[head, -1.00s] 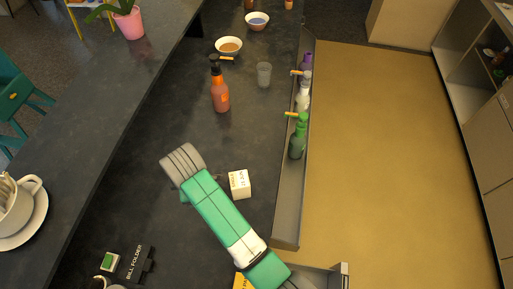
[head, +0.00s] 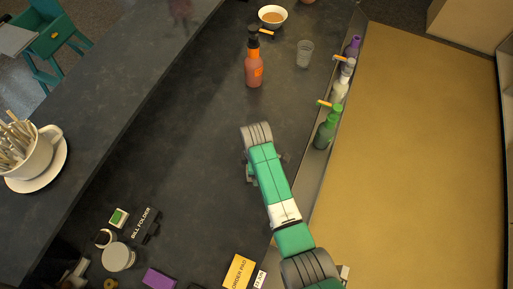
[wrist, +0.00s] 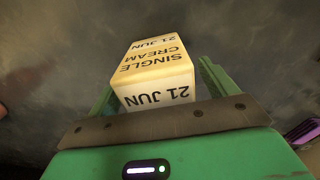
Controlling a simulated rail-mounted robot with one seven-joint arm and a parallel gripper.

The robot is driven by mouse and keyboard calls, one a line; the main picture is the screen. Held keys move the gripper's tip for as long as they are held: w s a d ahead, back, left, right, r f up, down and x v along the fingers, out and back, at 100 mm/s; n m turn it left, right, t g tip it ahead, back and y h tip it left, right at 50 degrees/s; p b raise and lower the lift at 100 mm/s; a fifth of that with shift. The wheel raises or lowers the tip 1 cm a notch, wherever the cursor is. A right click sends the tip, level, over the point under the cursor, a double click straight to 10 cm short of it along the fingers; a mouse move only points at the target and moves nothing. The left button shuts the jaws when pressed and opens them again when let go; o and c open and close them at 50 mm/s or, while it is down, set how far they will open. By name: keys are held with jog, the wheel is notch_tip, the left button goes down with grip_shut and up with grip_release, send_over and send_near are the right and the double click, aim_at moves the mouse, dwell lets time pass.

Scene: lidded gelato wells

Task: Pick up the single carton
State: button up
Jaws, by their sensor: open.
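The single cream carton (wrist: 158,62) is a cream-coloured box with black lettering reading "SINGLE CREAM" and "21 JUN". In the wrist view it lies between the two green fingers of my gripper (wrist: 157,88), which is open. The left finger is close beside the carton's side, and the right finger is near its other side; I cannot tell whether either touches. In the head view my arm reaches over the dark counter (head: 190,150), and the carton is hidden behind it.
An orange sauce bottle (head: 254,65) and a clear glass (head: 305,54) stand further up the counter. A rail holds green (head: 326,130), white and purple bottles at right.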

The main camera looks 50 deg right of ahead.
jog(key=shift+f, duration=0.35)
jog(key=c, duration=1.4)
jog(key=shift+r, duration=0.1)
